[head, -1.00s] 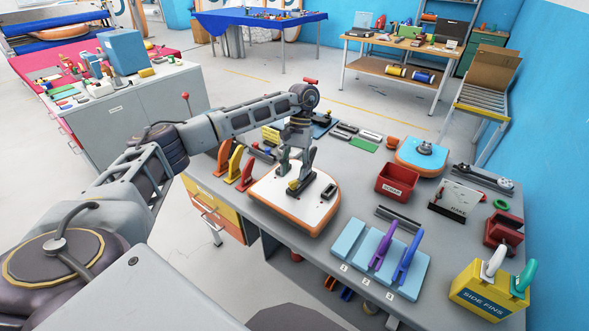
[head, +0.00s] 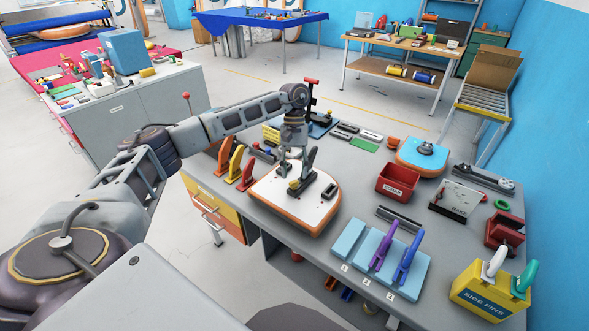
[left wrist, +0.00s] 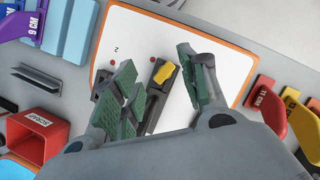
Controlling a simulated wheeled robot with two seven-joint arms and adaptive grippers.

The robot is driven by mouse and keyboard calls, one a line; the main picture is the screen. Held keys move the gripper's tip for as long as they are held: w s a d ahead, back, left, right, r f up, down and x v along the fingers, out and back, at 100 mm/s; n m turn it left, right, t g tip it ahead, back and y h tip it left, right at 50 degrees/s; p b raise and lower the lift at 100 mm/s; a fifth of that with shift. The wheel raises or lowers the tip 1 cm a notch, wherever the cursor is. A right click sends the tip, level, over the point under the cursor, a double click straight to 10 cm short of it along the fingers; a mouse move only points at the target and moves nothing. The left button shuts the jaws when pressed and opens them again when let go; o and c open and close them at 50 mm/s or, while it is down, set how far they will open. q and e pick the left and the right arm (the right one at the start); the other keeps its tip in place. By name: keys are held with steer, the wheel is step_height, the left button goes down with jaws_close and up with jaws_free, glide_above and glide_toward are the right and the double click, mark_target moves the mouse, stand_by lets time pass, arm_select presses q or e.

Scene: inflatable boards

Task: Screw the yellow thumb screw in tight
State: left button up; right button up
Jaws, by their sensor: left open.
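The yellow thumb screw (left wrist: 164,73) shows in the left wrist view on top of a dark block (left wrist: 157,100) on the white board with an orange edge (left wrist: 245,62). In the head view the yellow thumb screw (head: 295,185) is small, just below my left gripper (head: 296,168). The board (head: 268,199) lies flat on the grey table. My left gripper (left wrist: 165,88) is open, pointing down over the screw, with a green-padded finger on each side of it and apart from it. How deep the screw sits cannot be told. My right gripper is not in view.
Orange, yellow and red fins (head: 233,163) stand close to the left of the board. A red bin (head: 397,183) stands to its right. Light blue blocks with purple and blue fins (head: 378,250) are in front. A blue board (head: 422,152) lies at the back right.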

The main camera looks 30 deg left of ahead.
arm_select(q)
steer(key=shift+n, duration=0.4)
steer(key=shift+n, duration=0.3)
steer(key=shift+s+a+n+t+h, duration=0.1)
steer(key=shift+n+t+h, duration=0.55)
steer(key=shift+n, duration=1.05)
steer(key=shift+n+t+b, duration=0.25)
steer(key=shift+n+b, duration=0.1)
steer(key=shift+n, duration=0.25)
steer(key=shift+s+n+t+h, duration=0.1)
steer(key=shift+n+t+h, duration=0.3)
steer(key=shift+n, duration=1)
steer(key=shift+a+n+b, duration=0.1)
steer(key=shift+n+b, duration=0.2)
